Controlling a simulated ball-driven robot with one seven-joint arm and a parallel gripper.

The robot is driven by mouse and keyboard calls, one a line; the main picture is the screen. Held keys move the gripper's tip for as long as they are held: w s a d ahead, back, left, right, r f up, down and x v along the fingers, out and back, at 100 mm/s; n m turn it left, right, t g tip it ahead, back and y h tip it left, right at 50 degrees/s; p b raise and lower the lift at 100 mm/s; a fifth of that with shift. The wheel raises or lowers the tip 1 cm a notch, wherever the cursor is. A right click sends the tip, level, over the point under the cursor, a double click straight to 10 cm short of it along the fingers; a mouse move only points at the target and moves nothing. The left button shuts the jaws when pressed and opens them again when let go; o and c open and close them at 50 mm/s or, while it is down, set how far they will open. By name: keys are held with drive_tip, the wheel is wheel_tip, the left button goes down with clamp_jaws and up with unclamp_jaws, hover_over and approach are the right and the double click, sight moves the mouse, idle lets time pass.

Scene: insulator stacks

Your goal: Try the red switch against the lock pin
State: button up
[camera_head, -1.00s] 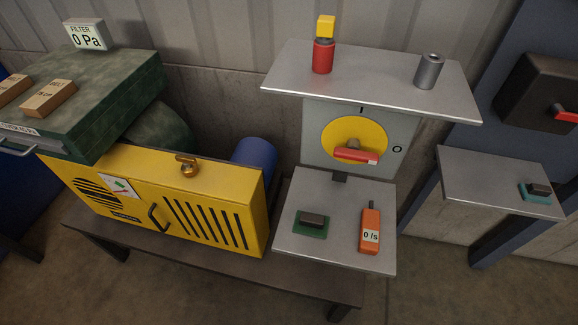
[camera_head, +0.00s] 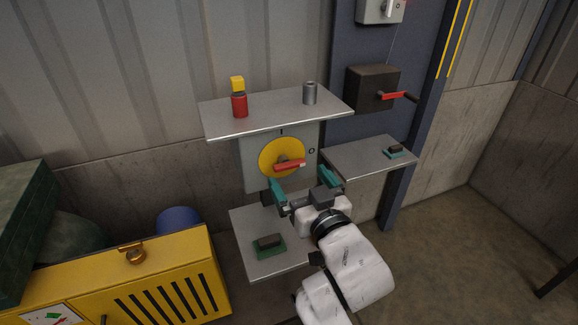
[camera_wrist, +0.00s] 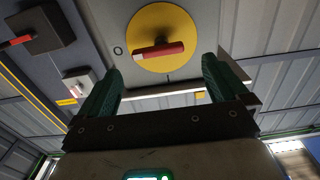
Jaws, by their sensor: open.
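The red switch handle (camera_head: 290,165) sits on a yellow disc (camera_head: 268,158) on a grey panel, between an upper and a lower shelf. It lies nearly level, pointing toward the O mark. My gripper (camera_head: 303,184) is open and empty just in front of and below the handle, teal fingers spread apart. In the wrist view the picture is inverted; the red handle (camera_wrist: 160,51) shows beyond and between the open fingertips (camera_wrist: 160,65), not touching them. I cannot make out a lock pin clearly; a small pale spot shows at the handle's end.
The upper shelf (camera_head: 270,115) holds a red-and-yellow piece (camera_head: 239,100) and a grey cylinder (camera_head: 310,93). A dark box (camera_head: 372,88) with another red handle is at right. A side shelf (camera_head: 362,158) and a lower shelf (camera_head: 262,222) carry small blocks. A yellow cabinet (camera_head: 160,280) stands at left.

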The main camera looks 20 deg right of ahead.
sight(291, 166)
drive_tip(key=shift+w+d, duration=0.1)
drive_tip(key=shift+w, duration=2.45)
drive_tip(key=shift+c, duration=0.5)
